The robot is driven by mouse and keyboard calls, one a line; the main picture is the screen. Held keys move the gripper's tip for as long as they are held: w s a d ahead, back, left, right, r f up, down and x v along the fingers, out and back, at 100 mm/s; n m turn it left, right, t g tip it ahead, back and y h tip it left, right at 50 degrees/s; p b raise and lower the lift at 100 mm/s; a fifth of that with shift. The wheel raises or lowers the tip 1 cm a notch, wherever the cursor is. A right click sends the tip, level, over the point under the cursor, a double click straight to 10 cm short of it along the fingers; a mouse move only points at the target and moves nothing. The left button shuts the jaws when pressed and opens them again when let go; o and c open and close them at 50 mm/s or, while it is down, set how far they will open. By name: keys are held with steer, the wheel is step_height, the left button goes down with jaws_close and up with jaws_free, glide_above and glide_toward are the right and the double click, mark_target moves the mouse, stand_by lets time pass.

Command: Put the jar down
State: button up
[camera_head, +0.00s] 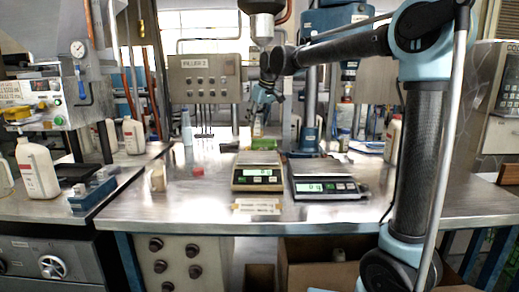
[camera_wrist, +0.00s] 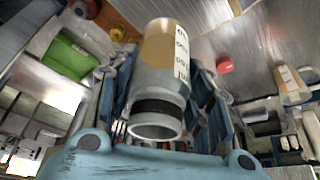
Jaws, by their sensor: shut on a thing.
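The jar (camera_wrist: 167,60) is a cylinder with an amber upper part, a label with dark writing, and a grey open rim with a dark band nearest the camera. In the wrist view my gripper (camera_wrist: 166,92) has a finger on each side of it and is shut on it. In the head view my gripper (camera_head: 262,98) is above the back of the steel table (camera_head: 215,204), behind the scales, with the jar (camera_head: 257,128) small below it. The gap between the jar's bottom and the table cannot be told.
Two scales, one beige (camera_head: 258,171) and one dark (camera_head: 327,178), stand on the table. A green thing (camera_head: 262,144) is behind them. A red cap (camera_head: 198,171) and a small beige container (camera_head: 158,179) stand to the left. The table between container and beige scale is mostly clear.

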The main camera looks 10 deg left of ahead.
mark_target(258, 138)
steer(key=shift+d+f, duration=0.1)
steer(key=shift+f, duration=4.1)
steer(key=o, duration=1.1)
steer(key=v, duration=1.2)
